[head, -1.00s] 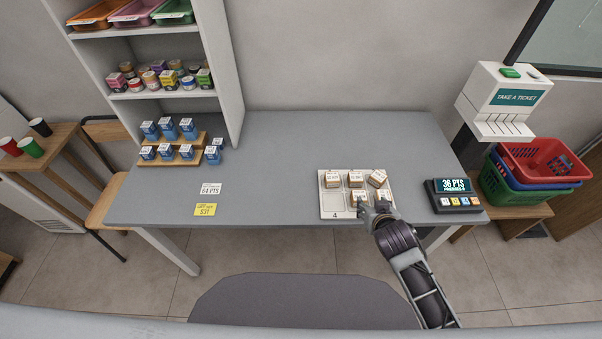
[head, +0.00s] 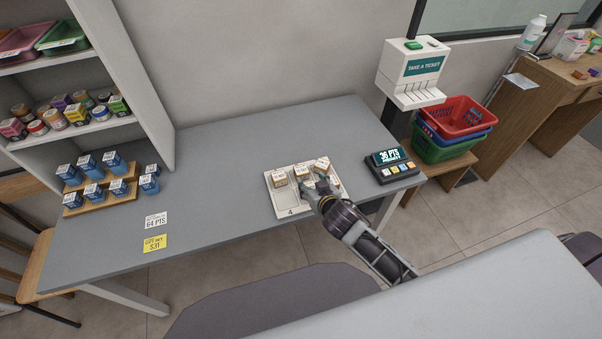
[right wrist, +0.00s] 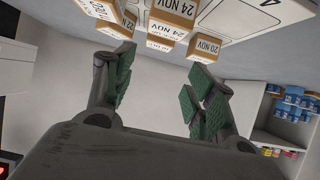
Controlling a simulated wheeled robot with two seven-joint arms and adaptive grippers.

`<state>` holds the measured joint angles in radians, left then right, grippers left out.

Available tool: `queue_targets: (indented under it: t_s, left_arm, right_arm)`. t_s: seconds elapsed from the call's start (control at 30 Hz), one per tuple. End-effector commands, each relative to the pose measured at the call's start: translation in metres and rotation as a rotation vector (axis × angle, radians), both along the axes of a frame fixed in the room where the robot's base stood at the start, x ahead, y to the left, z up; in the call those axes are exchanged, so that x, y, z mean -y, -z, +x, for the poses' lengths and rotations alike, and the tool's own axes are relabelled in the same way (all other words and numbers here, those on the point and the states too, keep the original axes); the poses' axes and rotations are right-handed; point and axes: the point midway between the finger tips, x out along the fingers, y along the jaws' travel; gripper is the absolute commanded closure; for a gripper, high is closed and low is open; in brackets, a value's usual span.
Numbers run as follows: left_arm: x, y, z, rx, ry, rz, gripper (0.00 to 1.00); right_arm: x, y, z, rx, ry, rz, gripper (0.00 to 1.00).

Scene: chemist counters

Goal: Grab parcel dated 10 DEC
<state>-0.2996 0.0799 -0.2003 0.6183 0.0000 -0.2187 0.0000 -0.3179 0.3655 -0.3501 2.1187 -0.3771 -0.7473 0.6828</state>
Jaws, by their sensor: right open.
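Several small brown parcels with white tops stand in a pale tray (head: 289,212) marked 4; one parcel (head: 279,179) is at its left and another (head: 322,165) at its back right. My right gripper (head: 317,192) is over the tray's front right and partly hides a parcel there. In the right wrist view, labels appear upside down: 22 NOV (right wrist: 128,20), 24 NOV on a near parcel (right wrist: 170,22) and on a farther one (right wrist: 160,44), and 20 NOV (right wrist: 205,47). I read no 10 DEC label. The green-padded fingers (right wrist: 162,68) are apart with nothing between them. My left gripper is out of view.
A points display (head: 391,165) stands right of the tray. A ticket machine (head: 413,75) and stacked baskets (head: 460,115) are beyond the counter's right end. Blue boxes (head: 92,193) stand on wooden steps at the left. The counter's middle (head: 215,200) is clear.

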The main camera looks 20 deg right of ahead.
Motion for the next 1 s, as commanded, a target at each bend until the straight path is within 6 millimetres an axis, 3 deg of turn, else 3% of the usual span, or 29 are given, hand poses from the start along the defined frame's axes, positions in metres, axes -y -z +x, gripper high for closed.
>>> queue_targets:
  t_s: [0.47,1.0]
  left_arm:
    - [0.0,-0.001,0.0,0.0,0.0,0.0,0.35]
    - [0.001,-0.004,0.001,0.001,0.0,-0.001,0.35]
  right_arm:
    - [0.0,0.004,0.007,0.0,0.0,0.0,0.45]
    - [-0.001,0.025,0.047,-0.001,0.001,-0.001,0.45]
